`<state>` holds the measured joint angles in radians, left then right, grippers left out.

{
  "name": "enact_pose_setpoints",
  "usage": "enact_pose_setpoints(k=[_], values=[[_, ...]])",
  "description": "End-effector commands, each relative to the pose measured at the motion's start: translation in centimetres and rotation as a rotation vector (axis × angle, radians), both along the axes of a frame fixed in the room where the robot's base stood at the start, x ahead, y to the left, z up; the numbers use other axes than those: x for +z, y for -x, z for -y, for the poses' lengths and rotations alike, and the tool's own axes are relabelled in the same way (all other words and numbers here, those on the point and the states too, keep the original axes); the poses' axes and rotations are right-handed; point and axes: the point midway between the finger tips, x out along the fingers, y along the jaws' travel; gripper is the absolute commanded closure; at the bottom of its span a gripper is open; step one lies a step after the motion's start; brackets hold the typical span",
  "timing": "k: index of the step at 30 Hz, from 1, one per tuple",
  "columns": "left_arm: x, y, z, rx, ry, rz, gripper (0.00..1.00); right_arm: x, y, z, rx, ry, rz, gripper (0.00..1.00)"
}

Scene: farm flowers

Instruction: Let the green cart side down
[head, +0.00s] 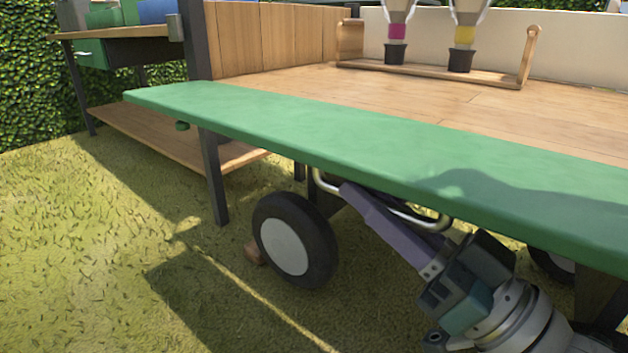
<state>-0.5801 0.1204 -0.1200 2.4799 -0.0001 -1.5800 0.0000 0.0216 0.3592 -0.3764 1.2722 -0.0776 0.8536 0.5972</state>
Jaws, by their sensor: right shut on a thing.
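The green cart side (330,135) is a long flat board along the near edge of the cart's wooden bed (390,95). It is folded outward, with its broad face up, about level with the bed; its exact tilt is hard to tell. A bent metal handle (436,221) shows below the board's near edge. My right gripper (352,193) reaches up from the lower right, under the board. It is shut on the handle, though the board hides part of the grip. My left gripper is out of view.
On the bed, a wooden rack (440,77) holds two upside-down bottle-like things with pink and yellow bands. A cart wheel (295,240) stands below the board. A wooden table (120,32) with green and blue boxes is at the upper left. Grass at the lower left is open.

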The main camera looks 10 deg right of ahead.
Motion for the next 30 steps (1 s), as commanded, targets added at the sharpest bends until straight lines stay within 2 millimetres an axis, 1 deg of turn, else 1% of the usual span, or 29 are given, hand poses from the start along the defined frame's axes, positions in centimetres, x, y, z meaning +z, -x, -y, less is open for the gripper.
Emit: enact_pose_setpoints(k=[3,4,11,18,22,26,30], values=[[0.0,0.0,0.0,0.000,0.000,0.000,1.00,0.2,0.0,-0.1,0.004,-0.003,0.006,1.00],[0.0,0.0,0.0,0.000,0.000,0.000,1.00,0.2,0.0,-0.1,0.004,-0.003,0.006,0.82],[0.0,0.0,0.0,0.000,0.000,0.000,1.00,0.2,0.0,-0.1,0.002,-0.002,0.004,0.56],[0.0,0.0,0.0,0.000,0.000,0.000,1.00,0.1,0.0,0.0,0.001,0.000,0.001,0.55],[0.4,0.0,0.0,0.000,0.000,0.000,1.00,-0.3,0.7,0.5,0.000,0.002,-0.002,0.55],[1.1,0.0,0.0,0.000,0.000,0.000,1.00,-1.1,2.5,1.7,0.001,0.003,-0.004,0.55],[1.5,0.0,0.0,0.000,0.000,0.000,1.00,-2.3,4.8,3.3,-0.001,0.002,-0.005,0.55]])
